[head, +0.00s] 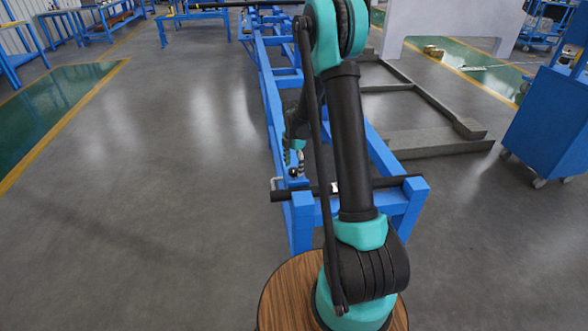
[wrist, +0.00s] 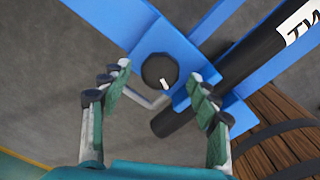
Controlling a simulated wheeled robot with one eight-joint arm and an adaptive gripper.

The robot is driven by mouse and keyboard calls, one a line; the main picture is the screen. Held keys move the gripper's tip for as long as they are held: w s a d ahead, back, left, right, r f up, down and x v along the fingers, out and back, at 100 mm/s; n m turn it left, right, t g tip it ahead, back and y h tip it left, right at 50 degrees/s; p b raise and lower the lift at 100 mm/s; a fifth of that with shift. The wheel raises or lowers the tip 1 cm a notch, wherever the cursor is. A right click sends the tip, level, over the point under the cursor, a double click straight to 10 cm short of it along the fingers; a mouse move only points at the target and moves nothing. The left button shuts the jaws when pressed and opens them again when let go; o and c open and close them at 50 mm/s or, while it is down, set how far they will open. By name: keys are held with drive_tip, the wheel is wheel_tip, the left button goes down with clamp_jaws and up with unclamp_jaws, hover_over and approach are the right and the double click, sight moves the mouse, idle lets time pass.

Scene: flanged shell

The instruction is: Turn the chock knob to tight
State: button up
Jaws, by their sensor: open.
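The chock knob (wrist: 160,70) is a round black knob with a white pointer mark, on the blue frame in the wrist view. Its pointer is toward the lower right of its face. My gripper (wrist: 157,88) is open, with one green-padded finger on each side of the knob in the picture. No finger visibly touches it, and the height gap is hard to judge. In the head view my gripper (head: 296,158) is small, over the near end of the blue frame (head: 302,222), partly hidden by my arm. Any tight marking is not readable.
A black bar (head: 395,183) with a white label lies across the frame's near end. A bent grey rod (wrist: 150,100) lies close below the knob. A blue cabinet (head: 545,125) stands at right. The grey floor at left is clear.

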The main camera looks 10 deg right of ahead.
drive_tip(key=shift+f, duration=0.7)
drive_tip(key=shift+c, duration=0.6)
drive_tip(key=c, duration=1)
drive_tip(key=shift+c, duration=0.2)
